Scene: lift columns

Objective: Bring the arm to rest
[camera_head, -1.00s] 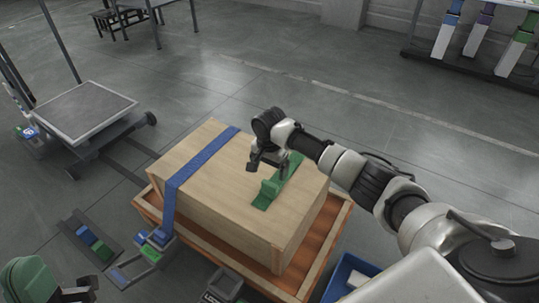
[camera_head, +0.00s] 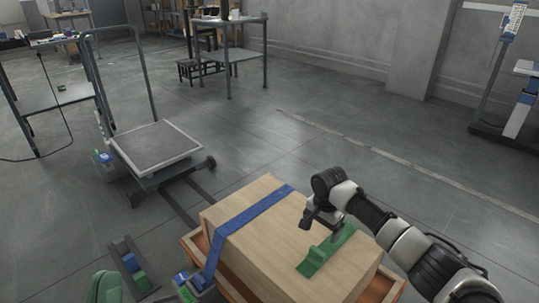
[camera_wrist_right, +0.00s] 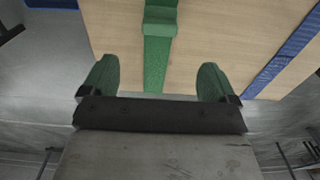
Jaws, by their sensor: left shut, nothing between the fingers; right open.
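My right arm reaches in from the right of the head view. Its gripper (camera_head: 338,236) is over the top of a wooden box (camera_head: 265,245), close to a green strap piece (camera_head: 318,260) with a raised block. The green strap piece (camera_wrist_right: 160,25) lies beyond the fingertips on the box top; contact is not visible. My left gripper does not show in the head view.
A blue strap (camera_head: 245,222) crosses the box, which sits in an orange-brown tray (camera_head: 385,290). A flat cart (camera_head: 155,147) stands at the left. A dark rail with coloured blocks (camera_head: 122,252) and a green rounded object (camera_head: 106,288) are lower left.

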